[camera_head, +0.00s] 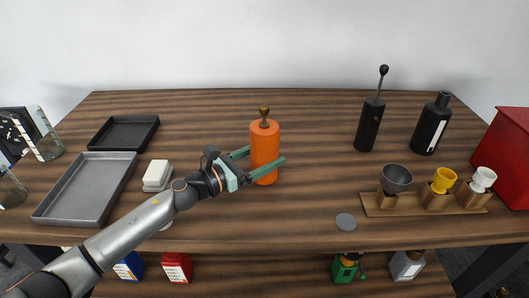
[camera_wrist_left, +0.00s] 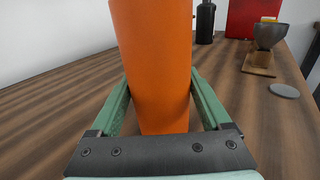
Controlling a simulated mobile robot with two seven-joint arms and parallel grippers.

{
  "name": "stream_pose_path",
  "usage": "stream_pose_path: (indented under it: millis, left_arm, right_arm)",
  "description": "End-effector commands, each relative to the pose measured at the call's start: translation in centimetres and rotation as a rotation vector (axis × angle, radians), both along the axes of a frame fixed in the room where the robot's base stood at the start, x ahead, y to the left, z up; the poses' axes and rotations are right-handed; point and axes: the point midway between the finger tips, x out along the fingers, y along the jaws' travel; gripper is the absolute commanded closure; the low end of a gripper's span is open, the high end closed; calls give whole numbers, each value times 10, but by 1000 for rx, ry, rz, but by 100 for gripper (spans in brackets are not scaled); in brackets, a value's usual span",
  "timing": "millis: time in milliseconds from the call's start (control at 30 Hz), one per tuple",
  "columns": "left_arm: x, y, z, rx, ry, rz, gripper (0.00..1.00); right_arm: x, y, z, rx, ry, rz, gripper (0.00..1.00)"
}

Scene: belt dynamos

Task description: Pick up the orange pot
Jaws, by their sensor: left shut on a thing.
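The orange pot (camera_head: 264,146) is a tall orange cylinder with a brass-coloured knob on top. It stands upright on the wooden table in the head view. My left gripper (camera_head: 267,161) reaches in from the left, with one green finger on each side of the pot's lower part, and is shut on it. In the left wrist view the pot (camera_wrist_left: 155,65) fills the middle between the green fingers, and its top is cut off. I cannot tell whether its base is lifted off the table. My right gripper is not in view.
A grey tray (camera_head: 84,215), a black tray (camera_head: 120,142) and a white block (camera_head: 157,173) lie left. Right are a black grinder (camera_head: 369,124), a dark bottle (camera_head: 432,124), a wooden stand (camera_head: 408,207) with cups, a grey disc (camera_head: 346,222) and a red box (camera_head: 509,158).

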Motion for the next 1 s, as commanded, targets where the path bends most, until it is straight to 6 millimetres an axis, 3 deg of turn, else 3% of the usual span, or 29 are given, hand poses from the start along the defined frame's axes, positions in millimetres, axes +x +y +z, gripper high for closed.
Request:
stream_pose_path:
  millis: [567, 767, 1000]
  left_arm:
    - [1, 0, 11, -2, -6, -1, 100]
    - [1, 0, 39, 0, -10, -1, 100]
    - [-37, 1, 88, 1, -10, -3, 100]
  right_arm:
    - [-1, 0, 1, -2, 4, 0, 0]
    - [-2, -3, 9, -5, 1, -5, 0]
    - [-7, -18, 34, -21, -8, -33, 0]
